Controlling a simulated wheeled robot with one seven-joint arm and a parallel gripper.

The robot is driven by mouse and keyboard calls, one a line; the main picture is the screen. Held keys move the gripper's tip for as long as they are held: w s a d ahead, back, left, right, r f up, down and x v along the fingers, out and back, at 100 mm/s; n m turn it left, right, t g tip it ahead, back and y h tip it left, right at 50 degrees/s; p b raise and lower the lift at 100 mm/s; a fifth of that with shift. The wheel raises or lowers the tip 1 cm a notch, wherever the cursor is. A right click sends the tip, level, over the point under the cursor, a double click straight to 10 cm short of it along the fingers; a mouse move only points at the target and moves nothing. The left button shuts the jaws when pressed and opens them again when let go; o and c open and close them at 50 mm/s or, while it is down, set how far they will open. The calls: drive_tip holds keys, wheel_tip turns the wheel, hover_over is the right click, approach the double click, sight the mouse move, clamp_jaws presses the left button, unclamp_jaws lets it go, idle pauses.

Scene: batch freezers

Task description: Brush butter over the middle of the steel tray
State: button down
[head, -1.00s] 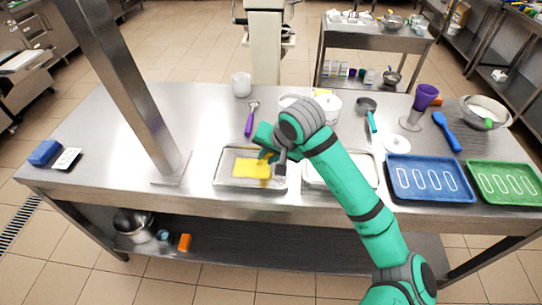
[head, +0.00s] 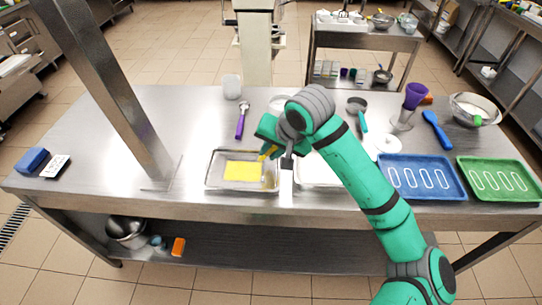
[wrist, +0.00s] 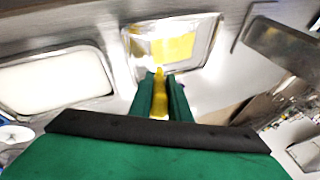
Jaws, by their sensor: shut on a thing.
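The steel tray (head: 211,178) lies on the steel table with a flat yellow butter patch (head: 243,171) over its middle. The tray (wrist: 134,60) and the butter patch (wrist: 173,47) also show ahead of my gripper in the wrist view. My gripper (head: 268,148) is near the tray's right side in the head view. It is shut on the brush with the yellow handle (wrist: 160,92). The brush also shows as a small yellow piece in the head view (head: 267,153). The bristles are not clear, and I cannot tell whether they touch anything.
A second tray (wrist: 62,112) with a white surface lies beside the steel tray. A steel post (head: 105,95) rises at left. A blue tray (head: 420,178) and a green tray (head: 497,180) lie at right. A purple-handled scoop (head: 241,122) lies behind the steel tray.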

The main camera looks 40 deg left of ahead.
wheel_tip(320, 180, up, 2)
drive_tip(key=shift+s+r, duration=0.15)
drive_tip(key=shift+r, duration=1.15)
